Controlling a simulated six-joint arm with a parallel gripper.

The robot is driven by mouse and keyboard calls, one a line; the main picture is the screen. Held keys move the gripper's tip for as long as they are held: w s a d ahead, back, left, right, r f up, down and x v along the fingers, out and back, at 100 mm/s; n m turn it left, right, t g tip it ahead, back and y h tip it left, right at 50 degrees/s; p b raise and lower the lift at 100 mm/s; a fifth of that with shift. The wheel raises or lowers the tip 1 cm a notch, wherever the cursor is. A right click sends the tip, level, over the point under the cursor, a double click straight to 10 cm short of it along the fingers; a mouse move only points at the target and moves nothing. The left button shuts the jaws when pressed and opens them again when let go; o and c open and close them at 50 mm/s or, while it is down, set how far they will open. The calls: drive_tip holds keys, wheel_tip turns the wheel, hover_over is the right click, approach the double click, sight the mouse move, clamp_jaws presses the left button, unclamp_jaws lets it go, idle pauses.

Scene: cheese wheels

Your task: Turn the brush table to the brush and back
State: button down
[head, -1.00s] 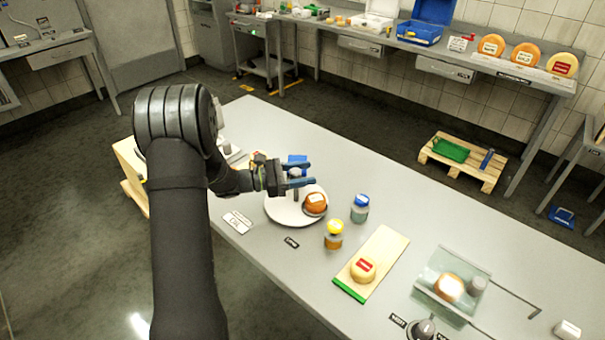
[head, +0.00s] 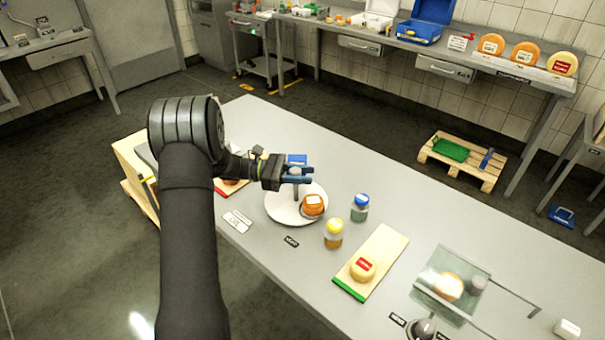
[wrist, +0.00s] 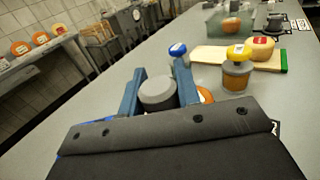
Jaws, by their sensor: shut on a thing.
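The brush table is a white round disc (head: 274,211) on the grey bench, with a grey post and knob (wrist: 158,93) standing at its middle. My gripper (head: 302,174) has its blue fingers shut on the knob, one finger on each side of it. An orange cheese wheel (head: 312,205) with a pale label sits on the disc, on its near right side. In the wrist view the cheese is mostly hidden behind the gripper. A blue block (head: 297,159) shows just behind the gripper; I cannot tell whether it is the brush.
A yellow-lidded jar (head: 334,234) and a blue-lidded jar (head: 360,208) stand close to the disc's right. A green-edged board (head: 382,254) carries a cheese. A glass-covered cheese (head: 449,287) is farther right. A red-edged board (head: 223,190) lies left, partly behind my arm.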

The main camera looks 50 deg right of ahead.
drive_tip(key=c, duration=1.1)
unclamp_jaws()
drive_tip(key=shift+o, duration=0.2)
drive_tip(key=v, duration=1.7)
drive_tip(key=shift+w, duration=0.2)
drive_tip(key=shift+a, duration=0.1)
drive_tip(key=x, duration=1.7)
drive_tip(key=shift+s, duration=0.2)
